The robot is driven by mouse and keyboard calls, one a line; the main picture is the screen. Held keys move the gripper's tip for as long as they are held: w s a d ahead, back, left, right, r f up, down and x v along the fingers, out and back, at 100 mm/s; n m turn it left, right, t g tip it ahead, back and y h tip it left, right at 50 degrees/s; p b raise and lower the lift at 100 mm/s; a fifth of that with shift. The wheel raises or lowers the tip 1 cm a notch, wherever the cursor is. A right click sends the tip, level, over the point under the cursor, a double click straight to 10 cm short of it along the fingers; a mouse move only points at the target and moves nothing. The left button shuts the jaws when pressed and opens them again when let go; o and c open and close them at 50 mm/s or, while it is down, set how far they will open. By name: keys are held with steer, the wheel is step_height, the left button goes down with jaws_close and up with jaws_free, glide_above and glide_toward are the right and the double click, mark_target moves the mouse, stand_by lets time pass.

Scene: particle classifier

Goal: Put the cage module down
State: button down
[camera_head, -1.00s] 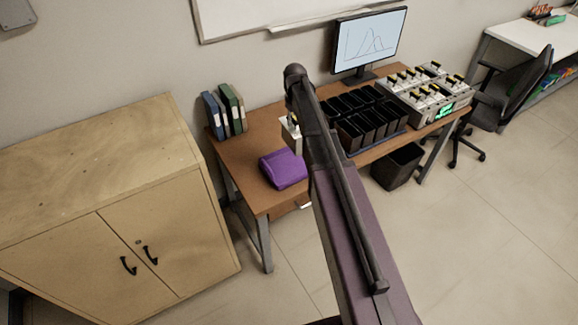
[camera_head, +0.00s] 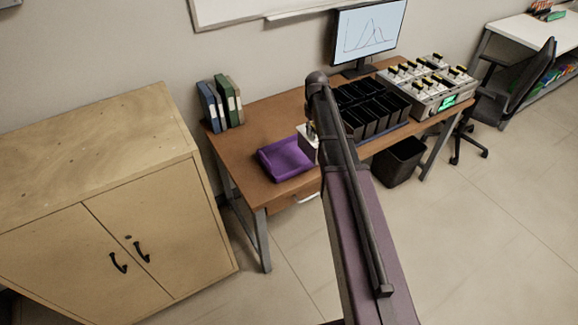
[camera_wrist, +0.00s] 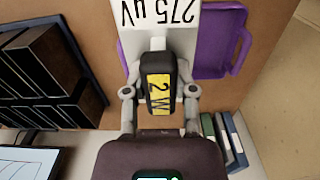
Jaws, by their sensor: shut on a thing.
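The cage module (camera_wrist: 185,30) is a pale box marked "275 µV", with a black handle bearing a yellow "2 W" label. In the wrist view my gripper (camera_wrist: 159,92) is shut on this handle, one finger on each side. In the head view a pale part of the module (camera_head: 306,143) shows beside my arm, at the right edge of a purple tray (camera_head: 284,158). The tray (camera_wrist: 240,40) also shows behind the module in the wrist view. My arm hides the gripper in the head view. I cannot tell whether the module touches the tray or desk.
A brown desk (camera_head: 255,115) carries binders (camera_head: 220,105), black bins (camera_head: 375,112), a monitor (camera_head: 368,35) and a rack of similar modules (camera_head: 432,95). Bare desk lies behind the tray. A wooden cabinet (camera_head: 100,190) stands left; a waste bin (camera_head: 398,163) is below.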

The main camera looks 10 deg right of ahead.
steer(key=s+d+f+b, duration=0.2)
steer(key=f, duration=0.1)
steer(key=shift+d+f, duration=0.1)
steer(key=shift+d, duration=0.25)
steer(key=shift+w, duration=0.1)
steer(key=w+a+f+b, duration=0.1)
steer(key=w+a, duration=0.6)
steer(key=a, duration=0.6)
steer(key=shift+f, duration=0.15)
steer(key=shift+w+a+f+b, duration=0.15)
steer(key=shift+a+f+b, duration=0.15)
steer(key=shift+f+b, duration=0.7)
steer(key=shift+w+a+f+b, duration=0.1)
steer(key=shift+a+f+b, duration=0.15)
steer(key=shift+f+b, duration=0.7)
steer(key=shift+f+b, duration=0.25)
steer(key=shift+b, duration=0.2)
